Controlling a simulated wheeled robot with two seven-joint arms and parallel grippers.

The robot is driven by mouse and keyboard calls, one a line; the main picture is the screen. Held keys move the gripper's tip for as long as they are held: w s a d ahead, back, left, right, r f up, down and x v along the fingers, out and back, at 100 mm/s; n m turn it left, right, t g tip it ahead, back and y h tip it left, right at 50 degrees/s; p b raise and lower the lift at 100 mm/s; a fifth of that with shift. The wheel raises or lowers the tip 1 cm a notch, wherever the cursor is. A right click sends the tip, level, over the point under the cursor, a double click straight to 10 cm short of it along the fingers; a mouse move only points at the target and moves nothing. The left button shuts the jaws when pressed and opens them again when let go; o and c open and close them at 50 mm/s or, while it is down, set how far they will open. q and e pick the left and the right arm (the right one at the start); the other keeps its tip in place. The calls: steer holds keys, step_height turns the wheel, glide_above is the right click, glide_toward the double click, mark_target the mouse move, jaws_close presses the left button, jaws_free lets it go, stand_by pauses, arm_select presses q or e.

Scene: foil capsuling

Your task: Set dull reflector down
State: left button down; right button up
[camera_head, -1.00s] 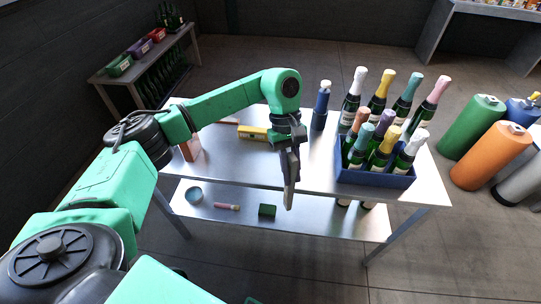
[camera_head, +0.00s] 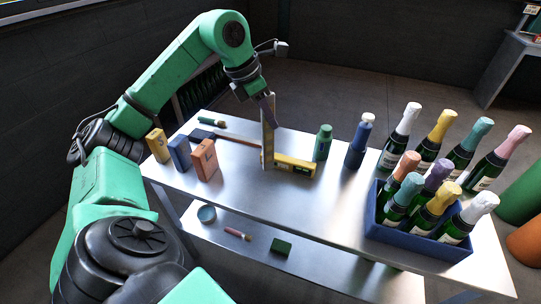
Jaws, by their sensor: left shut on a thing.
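My left gripper (camera_head: 267,97) is above the steel table and shut on the top of the dull reflector (camera_head: 267,142). The reflector is a thin, pale flat panel seen nearly edge-on. It hangs upright, with its lower end close to the left end of a yellow bar (camera_head: 296,166) on the table. I cannot tell whether its lower edge touches the tabletop. My right gripper is not in view.
On the steel table (camera_head: 330,200), yellow, blue and orange boxes (camera_head: 205,160) stand at the left. A green bottle (camera_head: 323,143) and a blue cylinder (camera_head: 359,142) stand behind the bar. A blue crate (camera_head: 425,240) of foil-topped bottles sits right, with more bottles behind.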

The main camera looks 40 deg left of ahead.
mark_target(273, 156)
arm_select(q)
step_height(273, 156, down, 12)
steer(key=b, duration=0.3)
steer(key=shift+w+r+b, duration=0.1)
steer(key=shift+r+b, duration=0.1)
steer(key=shift+b, duration=0.2)
steer(key=shift+r, duration=0.1)
steer(key=c, duration=0.8)
jaws_free()
steer(key=shift+r, duration=0.1)
steer(key=b+v, duration=0.1)
steer(key=v, duration=1)
steer(key=shift+r, duration=0.4)
